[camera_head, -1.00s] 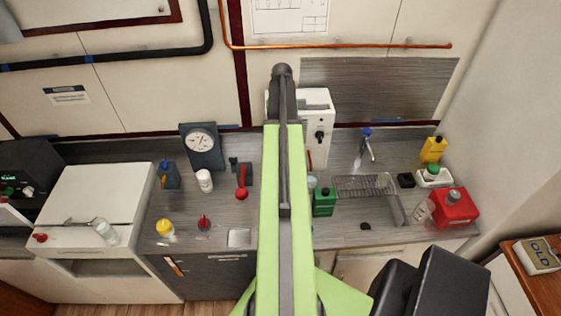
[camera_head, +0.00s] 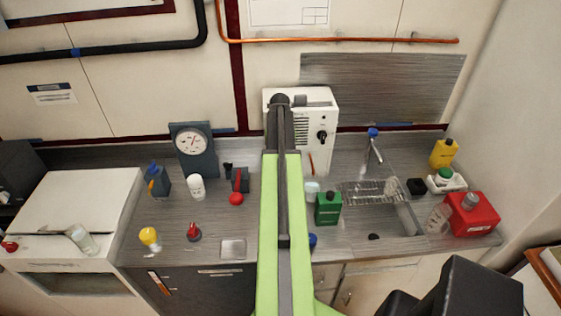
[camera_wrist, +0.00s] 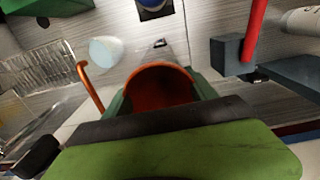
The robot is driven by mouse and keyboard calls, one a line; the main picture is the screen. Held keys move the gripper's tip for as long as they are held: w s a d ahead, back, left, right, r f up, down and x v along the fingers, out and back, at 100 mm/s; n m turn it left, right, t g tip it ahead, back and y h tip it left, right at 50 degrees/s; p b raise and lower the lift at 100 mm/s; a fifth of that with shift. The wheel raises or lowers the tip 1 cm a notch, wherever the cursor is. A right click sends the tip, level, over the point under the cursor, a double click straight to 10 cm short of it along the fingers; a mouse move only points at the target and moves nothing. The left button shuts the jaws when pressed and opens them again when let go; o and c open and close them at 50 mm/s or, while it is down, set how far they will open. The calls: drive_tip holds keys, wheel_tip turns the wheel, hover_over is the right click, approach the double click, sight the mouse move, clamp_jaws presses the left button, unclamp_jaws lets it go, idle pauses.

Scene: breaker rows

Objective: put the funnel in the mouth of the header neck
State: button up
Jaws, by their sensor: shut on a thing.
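The funnel (camera_wrist: 160,85) shows in the wrist view as a wide, round orange-red mouth facing the camera. My gripper (camera_wrist: 158,98) is shut on it, with green fingers at its left and right sides. The gripper and funnel are hidden behind my arm in the head view. I cannot identify the header neck with certainty. A blue-ringed dark object (camera_wrist: 155,8) lies beyond the funnel at the top of the wrist view. A blue piece (camera_head: 313,240) shows beside my arm in the head view.
A white box (camera_head: 322,135) stands behind my arm. A clear cup (camera_head: 311,191) and green jug (camera_head: 328,208) stand right of the arm, near the sink rack (camera_head: 372,193). Left are a red-handled valve (camera_head: 238,185), white bottle (camera_head: 196,187) and gauge (camera_head: 193,148).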

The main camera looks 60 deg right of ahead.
drive_tip(key=o, duration=1.3)
drive_tip(key=shift+o, duration=0.2)
wheel_tip(320, 180, up, 12)
drive_tip(key=p, duration=1.2)
drive_tip(key=shift+r, duration=0.15)
